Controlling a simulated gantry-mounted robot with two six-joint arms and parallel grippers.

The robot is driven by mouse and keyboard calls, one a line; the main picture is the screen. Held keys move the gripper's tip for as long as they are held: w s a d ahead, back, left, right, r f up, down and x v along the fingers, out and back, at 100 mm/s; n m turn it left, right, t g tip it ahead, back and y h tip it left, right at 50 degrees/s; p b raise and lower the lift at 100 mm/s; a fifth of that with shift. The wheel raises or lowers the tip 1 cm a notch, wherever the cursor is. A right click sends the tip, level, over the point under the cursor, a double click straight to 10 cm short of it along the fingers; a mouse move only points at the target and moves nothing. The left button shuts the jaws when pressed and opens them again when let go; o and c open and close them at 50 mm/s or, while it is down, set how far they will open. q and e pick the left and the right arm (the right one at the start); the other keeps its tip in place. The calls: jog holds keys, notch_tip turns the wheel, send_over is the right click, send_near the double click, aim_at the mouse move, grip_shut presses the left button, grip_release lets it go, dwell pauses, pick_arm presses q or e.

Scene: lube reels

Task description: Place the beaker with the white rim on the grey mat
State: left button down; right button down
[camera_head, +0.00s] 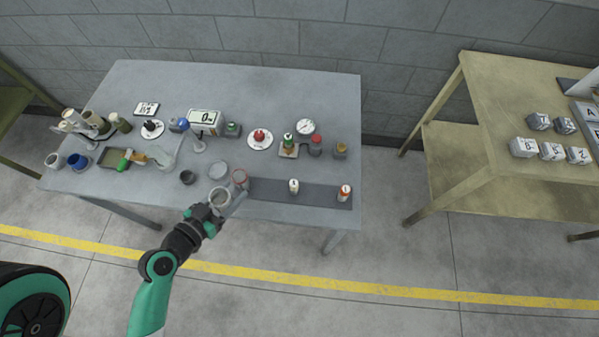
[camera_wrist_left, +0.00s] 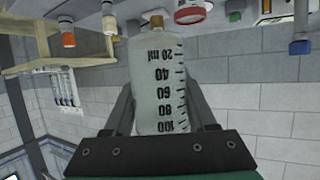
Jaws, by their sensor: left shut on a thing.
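The beaker with the white rim (camera_head: 219,192) is in my left gripper (camera_head: 224,204), at the table's front edge in the head view. In the left wrist view the clear beaker (camera_wrist_left: 158,85), with black volume marks, sits between the two fingers, which are shut on it. The dark grey mat (camera_head: 268,190) is a long strip along the front right of the table, just right of the held beaker. I cannot tell the beaker's exact height above the table. My right gripper is not in view.
A red-rimmed vessel (camera_head: 239,178) stands close behind the held beaker, by the mat's left end. A white-capped bottle (camera_head: 294,186) and an orange-and-white bottle (camera_head: 344,192) stand on the mat, with bare mat between them. A pale round dish (camera_head: 218,170) and a dark cup (camera_head: 187,177) are nearby.

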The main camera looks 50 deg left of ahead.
pick_arm(q)
send_over(274, 183)
jog(key=f, duration=0.9)
jog(key=shift+s+f, duration=0.25)
jog(key=shift+w+f+b, duration=0.2)
jog(key=shift+f+b, duration=0.5)
jog(key=shift+f, duration=1.1)
jog(key=shift+f, duration=0.1)
jog(key=shift+c, duration=1)
grip_release()
